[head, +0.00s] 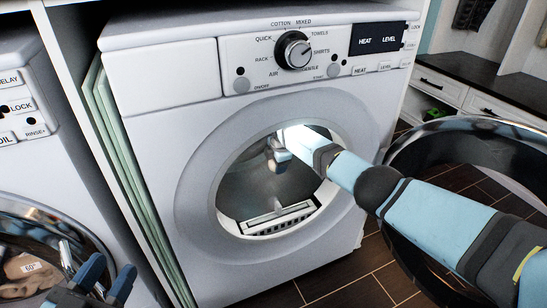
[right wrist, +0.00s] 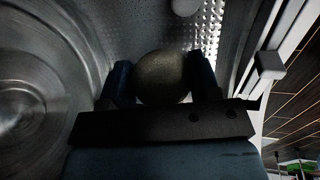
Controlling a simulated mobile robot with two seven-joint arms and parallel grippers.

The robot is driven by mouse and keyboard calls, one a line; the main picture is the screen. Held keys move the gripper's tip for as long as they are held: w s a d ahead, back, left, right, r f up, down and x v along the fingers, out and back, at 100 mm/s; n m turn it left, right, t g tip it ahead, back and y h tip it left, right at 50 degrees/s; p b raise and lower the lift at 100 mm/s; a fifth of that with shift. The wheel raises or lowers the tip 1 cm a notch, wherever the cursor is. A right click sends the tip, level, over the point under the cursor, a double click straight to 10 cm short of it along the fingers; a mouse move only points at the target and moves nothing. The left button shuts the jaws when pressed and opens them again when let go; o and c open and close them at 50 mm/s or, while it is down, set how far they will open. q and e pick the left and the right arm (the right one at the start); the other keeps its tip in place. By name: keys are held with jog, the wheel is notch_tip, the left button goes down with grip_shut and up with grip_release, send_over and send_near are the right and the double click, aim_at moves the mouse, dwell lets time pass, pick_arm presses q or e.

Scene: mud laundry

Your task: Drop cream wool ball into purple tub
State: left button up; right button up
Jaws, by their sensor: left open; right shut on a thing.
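My right arm reaches through the open round door of the white dryer (head: 160,75), and its gripper is inside the metal drum. In the right wrist view my right gripper (right wrist: 161,70) is shut on a ball (right wrist: 163,84), held between its two dark blue fingers. The ball looks dull grey-olive in the shade, so its cream colour is hard to confirm. In the head view the arm and drum shade hide most of that grip. My left gripper (head: 106,282) is open and empty at the bottom left. No purple tub shows in either view.
The dryer's round glass door (head: 470,135) hangs open at the right, beside my right arm. A second machine (head: 25,130) stands at the left with cloth inside. In the drum a pale round thing (right wrist: 185,5) is cut off by the picture's top edge.

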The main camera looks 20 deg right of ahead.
jog(key=shift+s+d, duration=0.15)
jog(key=shift+s, duration=0.45)
pick_arm(q)
jog(key=s+d+r+n+t+p, duration=0.15)
jog(key=s+r+n+p, duration=0.3)
jog(key=r+p, duration=0.75)
jog(key=s+a+f+g+y+p, duration=0.1)
jog(key=a+f+g+y+p, duration=0.2)
jog(key=f+p, duration=0.3)
jog(key=s+a+f+n+g+y+p, duration=0.1)
jog(key=a+f+g+y+p, duration=0.2)
jog(key=f+p, duration=0.4)
jog(key=shift+a+f+g+p, duration=0.3)
jog(key=shift+a+g+p, duration=0.15)
jog(key=shift+p, duration=1.35)
pick_arm(e)
jog(key=s+d, duration=0.2)
jog(key=s, duration=2.6)
jog(key=s+d, duration=0.2)
jog(key=s, duration=2.5)
jog(key=shift+s, duration=0.4)
